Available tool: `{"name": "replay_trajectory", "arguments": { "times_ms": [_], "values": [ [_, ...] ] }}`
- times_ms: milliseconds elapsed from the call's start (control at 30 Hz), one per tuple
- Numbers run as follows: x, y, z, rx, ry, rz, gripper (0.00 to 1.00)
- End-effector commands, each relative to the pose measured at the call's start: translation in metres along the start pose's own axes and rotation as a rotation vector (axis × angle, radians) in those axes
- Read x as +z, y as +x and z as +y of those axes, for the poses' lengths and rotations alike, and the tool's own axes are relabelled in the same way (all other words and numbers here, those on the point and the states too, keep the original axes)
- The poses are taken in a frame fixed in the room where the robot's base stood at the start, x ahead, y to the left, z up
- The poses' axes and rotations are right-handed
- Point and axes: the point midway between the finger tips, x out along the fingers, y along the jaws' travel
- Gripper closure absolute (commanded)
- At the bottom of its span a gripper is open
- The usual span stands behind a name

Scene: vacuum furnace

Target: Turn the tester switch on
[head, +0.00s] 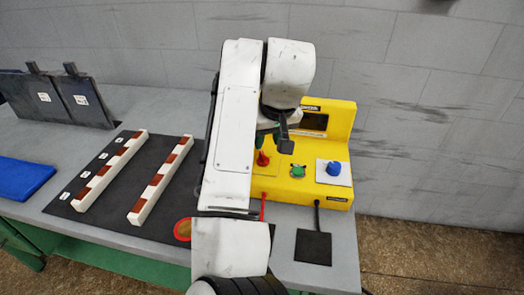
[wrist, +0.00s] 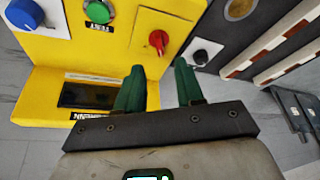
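The tester is a yellow box (head: 283,188) on the right part of the table; it fills the left of the wrist view (wrist: 110,42). Its red rotary switch (head: 262,158) stands on the front panel, left of the green button (head: 297,170) and the blue knob (head: 334,168). My gripper (wrist: 159,66) is open and empty, with the switch apart from both fingers. In the head view my gripper (head: 268,138) is partly hidden by my arm.
A dark display (wrist: 88,95) is on the tester's raised back. A black mat (head: 112,205) with two white-and-brown bars lies left of my arm. A black pad (head: 313,246) on a cable lies in front of the tester. The grey wall (head: 430,110) stands behind.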

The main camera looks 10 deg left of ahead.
Motion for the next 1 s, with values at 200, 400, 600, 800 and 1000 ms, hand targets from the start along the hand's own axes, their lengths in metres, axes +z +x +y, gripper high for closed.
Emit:
{"name": "replay_trajectory", "arguments": {
  "times_ms": [200, 400, 600, 800, 1000],
  "values": [
    [0.001, 0.041, 0.0, -0.001, 0.0, -0.003, 0.63],
    [0.001, 0.067, 0.001, 0.0, 0.001, -0.002, 0.63],
    [0.0, 0.076, 0.001, 0.001, 0.001, 0.001, 0.63],
    [0.0, 0.076, 0.001, 0.001, 0.001, 0.001, 0.63],
    [0.0, 0.076, 0.001, 0.001, 0.001, 0.001, 0.78]
  ]
}}
